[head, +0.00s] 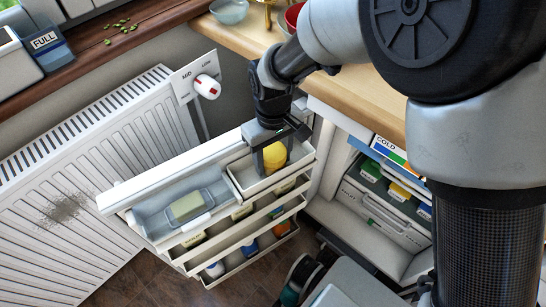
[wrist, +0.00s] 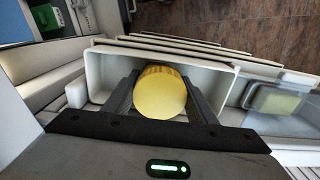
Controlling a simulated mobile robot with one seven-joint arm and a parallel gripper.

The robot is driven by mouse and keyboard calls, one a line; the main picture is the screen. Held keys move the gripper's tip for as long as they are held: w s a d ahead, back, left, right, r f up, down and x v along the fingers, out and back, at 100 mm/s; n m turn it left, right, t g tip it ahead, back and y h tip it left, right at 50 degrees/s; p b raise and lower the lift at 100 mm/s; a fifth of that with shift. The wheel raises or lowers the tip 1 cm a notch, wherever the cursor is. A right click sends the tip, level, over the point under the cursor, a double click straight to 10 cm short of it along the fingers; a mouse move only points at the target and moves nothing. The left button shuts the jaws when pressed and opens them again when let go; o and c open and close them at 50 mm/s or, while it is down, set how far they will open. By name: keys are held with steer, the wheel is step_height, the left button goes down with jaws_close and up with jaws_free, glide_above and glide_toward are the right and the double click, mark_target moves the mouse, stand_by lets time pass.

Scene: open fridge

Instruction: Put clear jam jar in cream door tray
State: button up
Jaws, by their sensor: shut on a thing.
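My gripper (head: 270,160) points down over the cream door tray (head: 272,182) at the top of the open fridge door. It is shut on a jar with a round yellow lid (head: 275,157). In the wrist view the yellow lid (wrist: 160,92) lies between the two dark fingers, inside the outline of the tray (wrist: 102,75). The jar's body is hidden below the lid, so I cannot tell whether it is clear or whether its base touches the tray floor.
Left of the tray, a clear box with a pale yellow block (head: 187,206) sits on the door. Lower door shelves (head: 245,240) hold several containers. A white radiator (head: 95,160) stands behind the door. The fridge interior (head: 385,205) is at right, under a wooden counter (head: 350,95).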

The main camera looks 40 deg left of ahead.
steer(key=o, duration=1.3)
steer(key=shift+f, duration=0.1)
step_height(320, 180, up, 12)
steer(key=p, duration=0.3)
steer(key=shift+r, duration=0.2)
steer(key=shift+s, duration=0.1)
